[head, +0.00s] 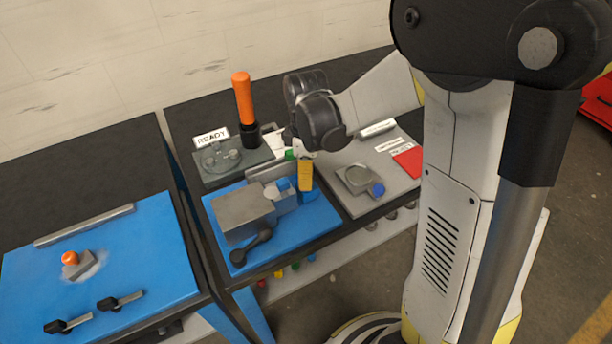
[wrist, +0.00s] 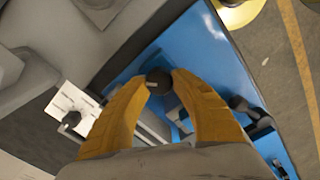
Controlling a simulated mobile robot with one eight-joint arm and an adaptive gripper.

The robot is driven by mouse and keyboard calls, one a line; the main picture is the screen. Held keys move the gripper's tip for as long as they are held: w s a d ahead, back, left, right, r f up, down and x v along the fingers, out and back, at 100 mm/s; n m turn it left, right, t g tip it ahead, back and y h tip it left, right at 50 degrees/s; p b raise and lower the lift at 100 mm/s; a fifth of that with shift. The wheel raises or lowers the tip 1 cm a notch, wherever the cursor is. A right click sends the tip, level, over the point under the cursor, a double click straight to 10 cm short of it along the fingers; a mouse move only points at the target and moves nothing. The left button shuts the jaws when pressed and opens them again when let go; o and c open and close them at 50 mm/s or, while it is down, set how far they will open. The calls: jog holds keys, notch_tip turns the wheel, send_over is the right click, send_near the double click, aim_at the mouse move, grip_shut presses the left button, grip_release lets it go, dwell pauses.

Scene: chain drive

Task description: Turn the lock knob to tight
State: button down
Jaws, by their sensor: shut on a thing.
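My gripper (wrist: 160,80) points down in the wrist view, with its yellow fingertips closed on the sides of a dark round knob (wrist: 155,84) with a small pale mark. I cannot tell from its face how far it is turned. In the head view my gripper (head: 305,188) is over the right part of the blue plate (head: 318,215), beside a small blue block (head: 283,198); the knob is hidden there. A second black knob (wrist: 70,120) on a white marked card (wrist: 78,100) lies left of the fingers in the wrist view. Its lettering is too small to read.
A grey block (head: 243,213) and black crank (head: 252,247) sit on the plate. An upright orange handle (head: 243,98) stands behind, near a READY sign (head: 211,137). Another blue-topped bench (head: 140,245) stands left.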

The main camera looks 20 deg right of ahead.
jog(key=m, duration=0.7)
jog(key=shift+d, duration=0.1)
jog(key=m, duration=0.8)
jog(key=shift+d, duration=0.1)
jog(key=m, duration=0.5)
jog(key=shift+m, duration=0.4)
jog(key=m, duration=0.5)
jog(key=shift+d+m, duration=0.1)
jog(key=shift+m, duration=0.3)
jog(key=c, duration=1)
grip_release()
jog(key=shift+c, duration=0.2)
